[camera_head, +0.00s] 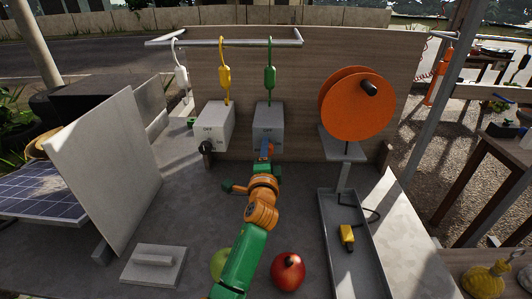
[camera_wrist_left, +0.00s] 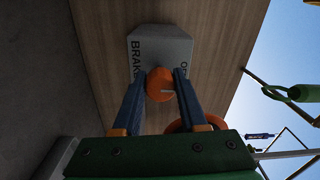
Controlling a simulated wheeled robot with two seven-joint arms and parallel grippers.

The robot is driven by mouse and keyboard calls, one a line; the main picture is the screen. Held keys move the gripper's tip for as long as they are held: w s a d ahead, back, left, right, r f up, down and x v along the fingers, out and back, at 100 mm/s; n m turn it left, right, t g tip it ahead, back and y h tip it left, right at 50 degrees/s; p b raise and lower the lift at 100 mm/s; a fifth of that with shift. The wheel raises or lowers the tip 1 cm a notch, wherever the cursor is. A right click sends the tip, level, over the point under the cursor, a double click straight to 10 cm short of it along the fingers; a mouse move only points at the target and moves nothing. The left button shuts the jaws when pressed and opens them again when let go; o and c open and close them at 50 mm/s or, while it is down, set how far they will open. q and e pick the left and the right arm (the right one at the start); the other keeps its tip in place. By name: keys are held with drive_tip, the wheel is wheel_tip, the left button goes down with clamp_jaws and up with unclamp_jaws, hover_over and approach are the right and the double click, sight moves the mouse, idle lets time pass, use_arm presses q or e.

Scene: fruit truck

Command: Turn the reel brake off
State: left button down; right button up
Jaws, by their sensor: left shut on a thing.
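The brake box (camera_head: 269,112) is a light grey box on the wooden back panel, left of the orange reel (camera_head: 344,106). It also shows in the left wrist view (camera_wrist_left: 160,45), with "BRAKE" lettering and another label partly hidden. A round orange knob (camera_wrist_left: 160,84) with a pale line is on its face. My left gripper (camera_head: 266,151) reaches up to the front of this box. In the left wrist view its two blue fingers (camera_wrist_left: 159,92) are on either side of the knob, shut on it. In the head view the gripper hides the knob. My right gripper is out of view.
A second grey box (camera_head: 214,123) with a black knob (camera_head: 206,147) is close on the left. Yellow and green cables hang above the boxes. A green apple (camera_head: 220,261) and a red apple (camera_head: 288,271) lie beside my forearm. A grey tray (camera_head: 331,226) holds a yellow plug (camera_head: 347,236).

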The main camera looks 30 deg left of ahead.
use_arm(q)
drive_tip(key=shift+r, duration=0.25)
idle(0.3)
drive_tip(key=c, duration=0.5)
unclamp_jaws()
drive_tip(key=shift+o, duration=0.2)
drive_tip(key=shift+w+f, duration=0.1)
drive_tip(key=shift+f, duration=0.05)
drive_tip(key=b+v, duration=0.1)
drive_tip(key=v, duration=0.6)
drive_tip(key=shift+f, duration=0.1)
